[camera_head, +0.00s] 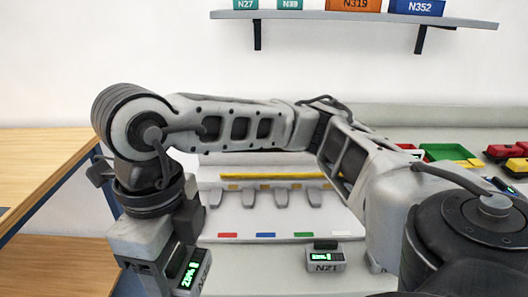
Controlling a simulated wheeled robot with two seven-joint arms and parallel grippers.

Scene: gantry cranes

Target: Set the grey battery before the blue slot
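My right arm reaches in from the right and bends across to the left. Its gripper (165,262) points down at the lower left and appears shut on a grey battery (190,275) with a green display. The arm and the frame's edge hide part of the fingers and the battery's lower part. A second grey battery (325,261), marked N21, stands upright on the bench. Behind it is a pale slotted rack with a row of coloured marks. The blue mark (266,235) is between the red mark (228,235) and the green mark (303,235). My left gripper is not in view.
A wooden shelf unit (45,160) stands at the left. A green tray (447,152) and red and yellow items lie at the right. A wall shelf (350,17) holds labelled bins above. Bench space before the blue mark looks clear.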

